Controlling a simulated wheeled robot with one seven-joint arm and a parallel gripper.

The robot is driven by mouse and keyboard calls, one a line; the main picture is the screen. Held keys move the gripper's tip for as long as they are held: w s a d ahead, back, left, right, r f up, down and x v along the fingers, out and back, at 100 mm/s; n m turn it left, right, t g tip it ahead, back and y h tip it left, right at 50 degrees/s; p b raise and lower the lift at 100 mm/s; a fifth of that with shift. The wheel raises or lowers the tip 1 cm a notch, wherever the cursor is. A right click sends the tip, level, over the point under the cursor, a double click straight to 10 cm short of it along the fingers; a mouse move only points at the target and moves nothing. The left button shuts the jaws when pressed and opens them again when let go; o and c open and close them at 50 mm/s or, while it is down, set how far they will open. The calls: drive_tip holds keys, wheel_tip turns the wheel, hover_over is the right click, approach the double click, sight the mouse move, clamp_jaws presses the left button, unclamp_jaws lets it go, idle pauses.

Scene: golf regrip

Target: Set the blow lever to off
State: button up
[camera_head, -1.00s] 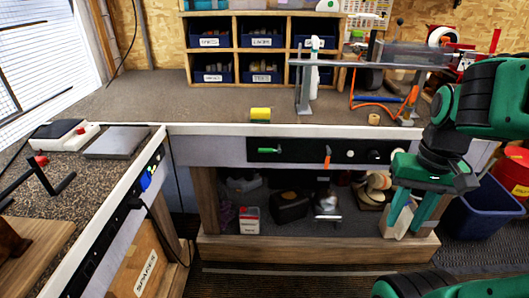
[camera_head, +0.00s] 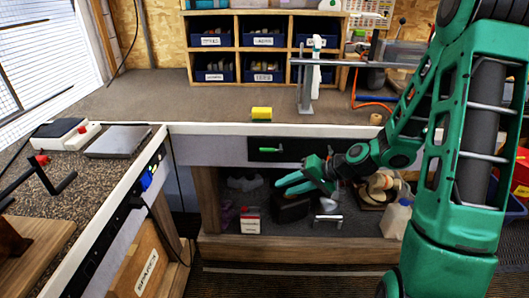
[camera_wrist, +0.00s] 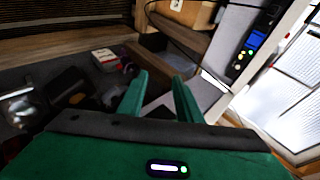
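A black control panel (camera_head: 290,150) is set in the front of the far bench. A lever with a green handle (camera_head: 270,150) sits on its left part, its handle lying level. I cannot read which lever is the blow lever. The panel's right part, where an orange-handled lever hung down earlier, is hidden behind my arm. My gripper (camera_head: 283,184) is below and in front of the panel, pointing left, apart from the green lever. In the wrist view my gripper (camera_wrist: 160,80) has its two fingers spread with nothing held between them. The levers do not show in the wrist view.

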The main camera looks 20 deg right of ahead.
drive_tip(key=w+r+m+t+y, duration=0.1)
drive_tip(key=w+m+t, duration=0.3)
drive_tip(key=w, duration=0.2)
drive_tip(key=m+t+h, duration=0.1)
drive_tip(key=m+t, duration=0.3)
drive_tip(key=m, duration=0.2)
approach(269, 151)
drive_tip(key=w, duration=0.1)
drive_tip(key=x, duration=1)
drive_tip(key=shift+w+a, duration=0.2)
drive_tip(key=shift+a, duration=0.1)
drive_tip(key=shift+f, duration=0.1)
clamp_jaws()
